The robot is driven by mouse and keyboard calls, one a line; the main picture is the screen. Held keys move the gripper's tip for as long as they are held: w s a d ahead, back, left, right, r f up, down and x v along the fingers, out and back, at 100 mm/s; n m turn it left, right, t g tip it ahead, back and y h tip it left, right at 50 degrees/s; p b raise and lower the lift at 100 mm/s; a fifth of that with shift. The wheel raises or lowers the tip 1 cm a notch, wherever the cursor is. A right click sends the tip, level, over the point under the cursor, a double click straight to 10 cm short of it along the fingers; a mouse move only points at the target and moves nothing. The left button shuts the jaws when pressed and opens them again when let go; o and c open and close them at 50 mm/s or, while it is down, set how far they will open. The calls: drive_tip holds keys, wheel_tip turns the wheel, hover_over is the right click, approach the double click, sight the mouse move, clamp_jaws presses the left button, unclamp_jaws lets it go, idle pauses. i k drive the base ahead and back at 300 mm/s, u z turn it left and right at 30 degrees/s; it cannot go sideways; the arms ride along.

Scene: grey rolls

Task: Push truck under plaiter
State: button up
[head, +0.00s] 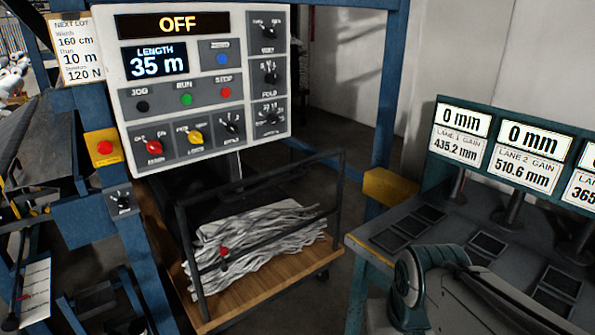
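The truck (265,296) is a low cart with a wooden deck, a dark tubular rail frame and castors. It stands on the floor below the control panel, between blue frame posts. A heap of folded grey-white cloth (262,238) lies on its deck. A red knob (223,252) shows at its front rail. The plaiter's control panel (192,85) reads OFF and LENGTH 35 m. The panel hides what lies behind it, so I cannot tell how far the truck is under the machine. My gripper is not in view; part of my arm shows at the bottom right.
A dark bench (385,252) with several 0 mm displays (462,122) stands at the right, close to the truck. A red stop button (104,147) is on the left post. Bare floor shows behind the truck.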

sight(188, 211)
drive_tip(key=u, duration=0.2)
drive_tip(key=i, duration=1.05)
drive_tip(key=u, duration=0.45)
